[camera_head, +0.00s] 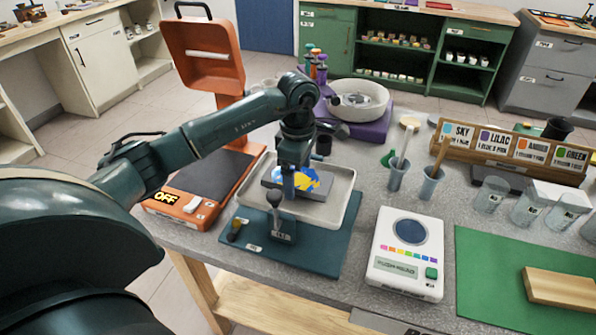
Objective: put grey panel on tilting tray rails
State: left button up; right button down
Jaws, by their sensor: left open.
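The grey panel (318,191) lies within the off-white tilting tray (341,207), with blue and yellow paint on its top. The tray stands on a dark teal base (330,252), with a dark knobbed lever (274,203) at its front. My left gripper (289,194) points down over the left part of the panel and is open. The gripper hides part of the panel. The rails are not clearly visible, and I cannot tell whether the fingers touch the panel. My right gripper is not in view.
An orange device (163,203) with a raised lid stands left of the tray. A white meter (406,275) stands right of it. Behind are a white bowl (372,96) on a purple base and cups with tools (397,178). A green mat (490,262) bears a wooden block (562,288).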

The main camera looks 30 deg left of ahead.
aim_at(297, 177)
pick_arm(q)
jog(key=shift+r, duration=0.2)
notch_tip(297, 177, up, 12)
jog(key=shift+b, duration=0.4)
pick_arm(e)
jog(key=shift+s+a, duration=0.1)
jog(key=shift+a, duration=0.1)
pick_arm(q)
jog(key=shift+f, duration=0.1)
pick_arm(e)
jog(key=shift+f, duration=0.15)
pick_arm(q)
jog(key=shift+s, duration=0.1)
